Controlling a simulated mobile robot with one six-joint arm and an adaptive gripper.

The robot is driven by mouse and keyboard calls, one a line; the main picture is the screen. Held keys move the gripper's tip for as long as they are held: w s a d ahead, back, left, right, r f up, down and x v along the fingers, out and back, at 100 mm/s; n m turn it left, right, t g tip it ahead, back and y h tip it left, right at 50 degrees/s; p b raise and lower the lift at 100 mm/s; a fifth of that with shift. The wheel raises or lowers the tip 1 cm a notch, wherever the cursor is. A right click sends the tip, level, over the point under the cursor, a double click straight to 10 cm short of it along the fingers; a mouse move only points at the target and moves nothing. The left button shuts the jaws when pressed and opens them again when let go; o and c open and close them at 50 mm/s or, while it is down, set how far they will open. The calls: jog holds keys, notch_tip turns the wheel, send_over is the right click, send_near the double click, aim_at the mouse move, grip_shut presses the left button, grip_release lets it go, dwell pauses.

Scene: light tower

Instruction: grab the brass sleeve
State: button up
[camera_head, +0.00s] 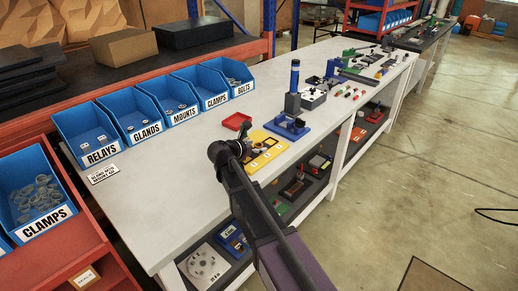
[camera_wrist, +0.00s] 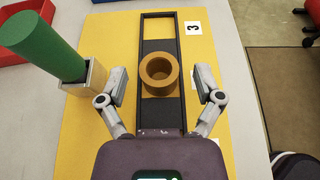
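The brass sleeve (camera_wrist: 159,75) is a short, hollow, brown-gold ring. In the wrist view it stands upright in a black-framed slot (camera_wrist: 146,29) on a yellow board (camera_wrist: 108,30). My gripper (camera_wrist: 161,88) is open, with one finger on each side of the sleeve and a gap on both sides. In the head view my arm covers part of the yellow board (camera_head: 277,150), and I cannot make out the sleeve or the fingertips there.
A green cylinder (camera_wrist: 40,45) stands tilted in a square holder (camera_wrist: 84,78) just left of my left finger. A red tray (camera_head: 237,121) lies beyond the board, and a blue fixture (camera_head: 290,125) stands to its right. Blue bins (camera_head: 88,133) line the bench's left side.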

aim_at(256, 147)
grip_shut()
jog(key=shift+r, duration=0.1)
notch_tip(256, 147, up, 3)
jog(key=p, duration=0.3)
jog(key=shift+r, duration=0.1)
jog(key=shift+s+r+p, duration=0.25)
jog(key=shift+r+p, duration=0.05)
jog(key=shift+p, duration=0.2)
jog(key=s+a, duration=0.2)
jog(key=s, duration=0.2)
jog(key=s+a, duration=0.2)
jog(key=s, duration=0.3)
jog(key=s+a+r+p, duration=0.1)
jog(key=s+a, duration=0.1)
jog(key=s, duration=0.3)
jog(key=shift+s+a, duration=0.1)
jog(key=shift+a, duration=0.1)
